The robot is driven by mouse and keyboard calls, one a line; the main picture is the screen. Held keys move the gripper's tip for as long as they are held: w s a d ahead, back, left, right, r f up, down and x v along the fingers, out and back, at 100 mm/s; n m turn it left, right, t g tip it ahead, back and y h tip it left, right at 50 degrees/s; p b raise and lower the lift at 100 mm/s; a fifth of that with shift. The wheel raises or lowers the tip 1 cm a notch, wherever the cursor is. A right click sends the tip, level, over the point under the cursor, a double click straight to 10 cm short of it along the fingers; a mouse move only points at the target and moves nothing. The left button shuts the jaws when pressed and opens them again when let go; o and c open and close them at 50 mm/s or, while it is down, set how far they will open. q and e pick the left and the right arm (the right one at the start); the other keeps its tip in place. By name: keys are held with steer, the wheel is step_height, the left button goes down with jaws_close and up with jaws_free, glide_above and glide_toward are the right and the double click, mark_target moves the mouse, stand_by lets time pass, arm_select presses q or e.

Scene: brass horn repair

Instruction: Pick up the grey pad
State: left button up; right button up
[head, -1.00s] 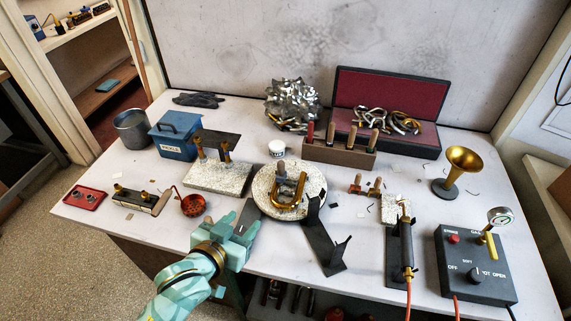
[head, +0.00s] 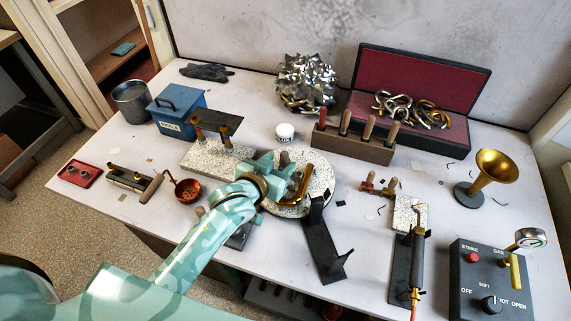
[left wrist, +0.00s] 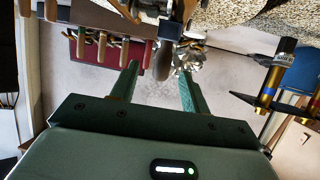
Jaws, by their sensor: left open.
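A small grey upright piece, which I take for the grey pad (head: 284,159), stands on the round speckled turntable (head: 322,172), beside a curved brass tube (head: 302,186). My left gripper (head: 279,170) is over the turntable's left part, close to the grey piece, and hides part of the turntable. In the left wrist view the open fingers (left wrist: 158,68) have a rounded grey shape (left wrist: 163,60) between their tips, seemingly the pad. I cannot tell whether they touch it. My right gripper is not in view.
A plate on brass posts (head: 216,122) stands behind the left arm. A black stand (head: 322,245) is in front.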

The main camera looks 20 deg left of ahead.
mark_target(288, 155)
arm_select(q)
steer(key=shift+w+d+f, duration=0.1)
steer(key=shift+w+f, duration=0.15)
steer(key=shift+w, duration=0.3)
steer(key=b+x, duration=0.1)
steer(key=x, duration=0.4)
steer(key=shift+b, duration=0.4)
steer(key=shift+s+r, duration=0.1)
steer(key=shift+c, duration=0.4)
jaws_close()
